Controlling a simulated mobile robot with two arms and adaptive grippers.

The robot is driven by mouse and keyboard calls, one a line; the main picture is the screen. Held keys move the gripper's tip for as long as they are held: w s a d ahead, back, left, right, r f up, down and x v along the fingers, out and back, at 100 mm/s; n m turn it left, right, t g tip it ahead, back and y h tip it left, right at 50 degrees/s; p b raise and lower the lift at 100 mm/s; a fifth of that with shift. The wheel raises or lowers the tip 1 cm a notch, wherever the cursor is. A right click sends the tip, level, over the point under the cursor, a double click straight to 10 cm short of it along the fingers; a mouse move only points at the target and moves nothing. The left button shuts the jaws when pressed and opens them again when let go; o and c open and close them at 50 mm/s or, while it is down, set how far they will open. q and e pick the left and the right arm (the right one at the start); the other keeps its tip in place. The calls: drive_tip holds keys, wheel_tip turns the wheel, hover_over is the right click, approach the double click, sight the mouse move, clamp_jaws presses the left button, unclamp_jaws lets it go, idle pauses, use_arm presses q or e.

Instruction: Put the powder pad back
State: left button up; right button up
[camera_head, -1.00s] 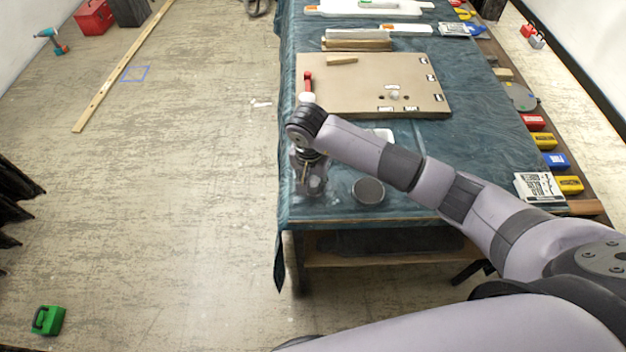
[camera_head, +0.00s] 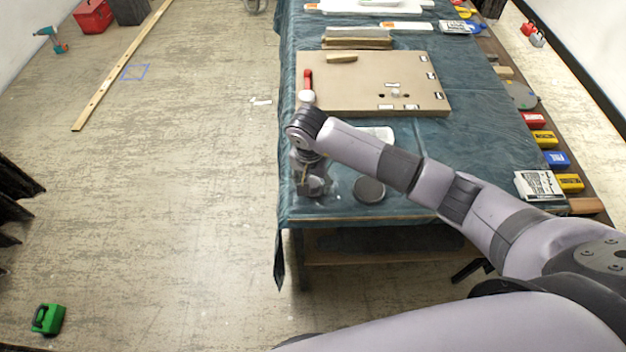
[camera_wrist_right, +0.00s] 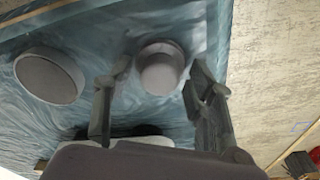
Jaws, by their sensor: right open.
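A round grey pad with a raised knob, which looks like the powder pad (camera_wrist_right: 160,70), stands on the blue cloth in the right wrist view. My right gripper (camera_wrist_right: 161,78) is open, with one finger on each side of it. I cannot tell whether either finger touches it. In the head view my right gripper (camera_head: 313,182) points down near the front left corner of the table, and the pad is hard to make out there. A flat round dark dish (camera_head: 369,189) lies just right of it; it also shows in the right wrist view (camera_wrist_right: 48,77). My left gripper is out of view.
The cloth-covered table (camera_head: 480,150) has its left edge close to my right gripper. A brown board (camera_head: 360,80) with a red-handled tool (camera_head: 308,80) lies behind. A white item (camera_head: 378,133) lies partly behind my forearm. Small boxes (camera_head: 557,160) line the right side.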

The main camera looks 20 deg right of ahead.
sight(311, 187)
drive_tip(key=shift+r, duration=0.1)
drive_tip(key=shift+r, duration=0.25)
wheel_tip(311, 187, up, 12)
drive_tip(key=s+b, duration=0.1)
drive_tip(key=b, duration=0.1)
drive_tip(key=shift+a+f, duration=0.25)
drive_tip(key=shift+a, duration=0.2)
drive_tip(key=shift+s, duration=0.1)
